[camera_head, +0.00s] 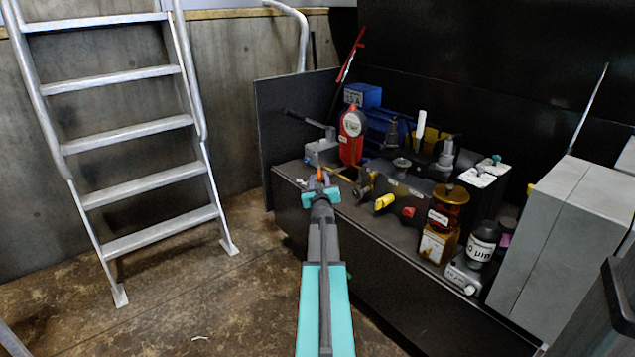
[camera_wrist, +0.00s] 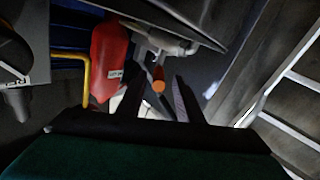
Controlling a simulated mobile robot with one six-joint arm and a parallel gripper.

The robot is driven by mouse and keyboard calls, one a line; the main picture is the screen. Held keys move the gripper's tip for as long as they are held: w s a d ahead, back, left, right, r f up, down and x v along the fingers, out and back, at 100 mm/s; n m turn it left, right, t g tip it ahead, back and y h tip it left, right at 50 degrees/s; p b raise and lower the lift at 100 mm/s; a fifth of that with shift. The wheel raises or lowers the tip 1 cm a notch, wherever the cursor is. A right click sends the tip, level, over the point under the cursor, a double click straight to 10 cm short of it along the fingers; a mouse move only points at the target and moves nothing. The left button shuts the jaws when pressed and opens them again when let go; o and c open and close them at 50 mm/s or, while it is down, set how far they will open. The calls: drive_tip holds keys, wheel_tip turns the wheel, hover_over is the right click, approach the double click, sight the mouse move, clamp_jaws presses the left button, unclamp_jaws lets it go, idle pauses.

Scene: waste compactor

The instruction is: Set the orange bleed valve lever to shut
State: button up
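The orange lever (camera_head: 320,174) shows as a small orange piece just beyond my gripper, near the left end of the dark bench. In the wrist view its round orange end (camera_wrist: 158,86) appears between my two dark fingers. My gripper (camera_head: 321,190) is at the bench's front edge, and it also shows in the wrist view (camera_wrist: 160,82). The fingers are apart, with a visible gap on both sides of the orange end. I cannot tell whether either finger touches it. The lever's base and its exact angle are partly hidden by my gripper.
A red tagged bottle-like part (camera_head: 351,136) and a grey fitting with a dark handle (camera_head: 322,151) stand close behind the lever. Yellow, red and amber parts (camera_head: 447,207) crowd the bench (camera_head: 345,207) to the right. A metal ladder (camera_head: 131,133) stands left, with open floor before it.

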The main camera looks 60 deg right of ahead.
drive_tip(key=shift+w+d, duration=0.3)
drive_tip(key=shift+d, duration=0.1)
clamp_jaws()
drive_tip(key=shift+w+r+p, duration=0.15)
drive_tip(key=shift+r+p, duration=0.1)
drive_tip(key=shift+p, duration=0.45)
drive_tip(key=shift+d+p, duration=0.1)
drive_tip(key=shift+p, duration=0.2)
